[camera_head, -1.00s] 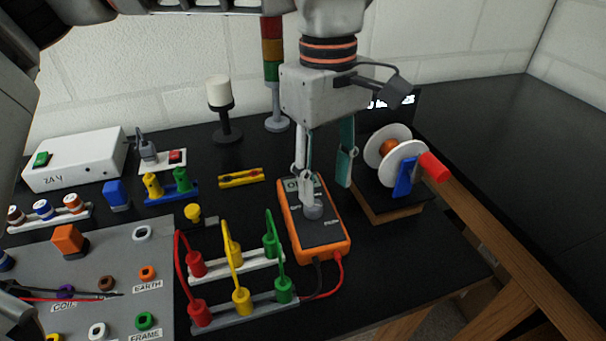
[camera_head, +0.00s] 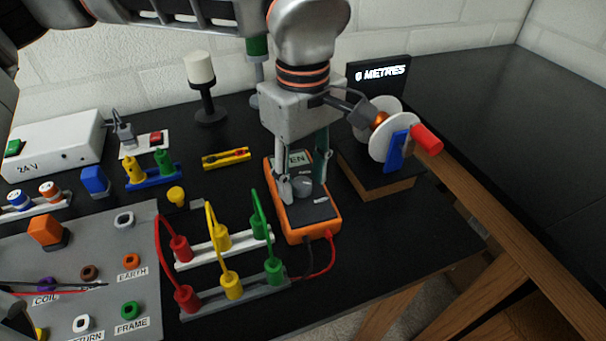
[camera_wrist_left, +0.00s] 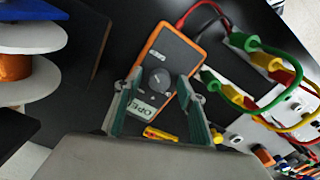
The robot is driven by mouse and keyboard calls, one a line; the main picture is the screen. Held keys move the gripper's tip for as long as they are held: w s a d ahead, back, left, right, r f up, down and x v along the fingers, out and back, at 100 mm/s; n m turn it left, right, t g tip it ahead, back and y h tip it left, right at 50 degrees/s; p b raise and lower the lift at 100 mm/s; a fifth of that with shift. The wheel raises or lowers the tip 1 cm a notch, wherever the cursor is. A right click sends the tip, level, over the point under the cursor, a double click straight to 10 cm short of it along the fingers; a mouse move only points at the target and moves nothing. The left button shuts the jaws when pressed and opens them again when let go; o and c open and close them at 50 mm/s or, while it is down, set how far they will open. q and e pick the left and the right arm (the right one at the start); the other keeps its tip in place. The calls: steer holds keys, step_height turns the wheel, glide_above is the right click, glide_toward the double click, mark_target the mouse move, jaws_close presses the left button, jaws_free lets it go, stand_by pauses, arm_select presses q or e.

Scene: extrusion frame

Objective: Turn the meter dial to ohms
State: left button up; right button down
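The orange meter (camera_head: 318,228) lies on the black bench, its display partly reading "OPEN" behind my fingers. It also shows in the left wrist view (camera_wrist_left: 190,52). Its round grey dial (camera_head: 303,187) is near the middle of its dark face; the dial's setting is too small to read. My left gripper (camera_head: 302,184) points down over the meter, with one finger on each side of the dial. In the left wrist view the fingers stand apart, with the dial (camera_wrist_left: 159,78) seen in the gap between them; contact cannot be told. My right gripper is not in view.
A reel with a red handle (camera_head: 426,138) stands close right of the meter. Linked red, yellow and green plugs (camera_head: 231,288) stand close left. Black and red leads (camera_head: 329,258) leave the meter's near end. A yellow level-like bar (camera_head: 226,158) lies behind left.

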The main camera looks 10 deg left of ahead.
arm_select(q)
steer(key=c, duration=1.1)
steer(key=shift+c, duration=0.2)
